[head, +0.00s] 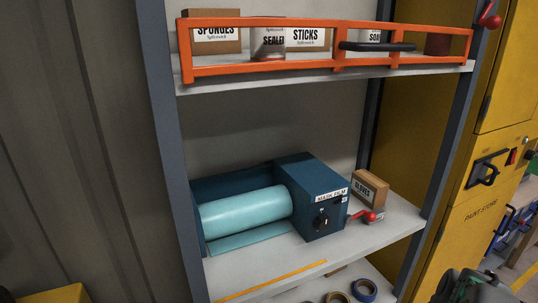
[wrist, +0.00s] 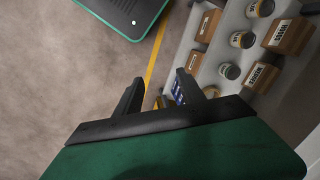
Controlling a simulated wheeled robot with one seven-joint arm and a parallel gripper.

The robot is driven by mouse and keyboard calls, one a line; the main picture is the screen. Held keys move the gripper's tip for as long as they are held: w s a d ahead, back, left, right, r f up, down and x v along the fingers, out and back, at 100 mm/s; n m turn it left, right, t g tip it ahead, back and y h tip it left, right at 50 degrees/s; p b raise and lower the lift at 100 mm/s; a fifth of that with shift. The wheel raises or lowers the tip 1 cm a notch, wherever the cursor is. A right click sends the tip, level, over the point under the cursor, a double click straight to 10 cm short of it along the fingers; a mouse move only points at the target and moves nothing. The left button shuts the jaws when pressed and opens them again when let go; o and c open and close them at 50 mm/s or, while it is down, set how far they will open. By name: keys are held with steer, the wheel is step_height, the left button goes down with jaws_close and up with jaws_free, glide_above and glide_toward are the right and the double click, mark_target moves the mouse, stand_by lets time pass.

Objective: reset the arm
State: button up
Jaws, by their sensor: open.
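My gripper (wrist: 160,80) shows in the wrist view with its two black fingers spread apart. Nothing is held between them. The fingers stand out over the floor, beside a shelf edge. Small blue and yellow shapes show past the fingers, too partly hidden to name. In the head view, the gripper cannot be made out; only a dark green and grey part shows at the lower right corner.
In the wrist view, several boxes and tins (wrist: 229,71) stand on a shelf at right; a yellow line (wrist: 156,50) crosses the floor. In the head view, a rack holds a blue film dispenser (head: 310,200), a gloves box (head: 369,188) and an orange rail (head: 260,67). A yellow cabinet (head: 475,225) stands right.

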steer(key=w+a+r+n+t, duration=0.1)
steer(key=a+r+n, duration=0.3)
steer(key=a, duration=0.6)
steer(key=w+a+r+n+t+h, duration=0.1)
steer(key=w+a+r+n, duration=0.3)
steer(key=a+r, duration=0.3)
steer(key=a, duration=0.3)
steer(key=shift+r+t+h, duration=0.3)
steer(key=shift+r+t, duration=0.1)
steer(key=shift+w, duration=0.15)
steer(key=shift+c, duration=0.6)
stand_by(0.8)
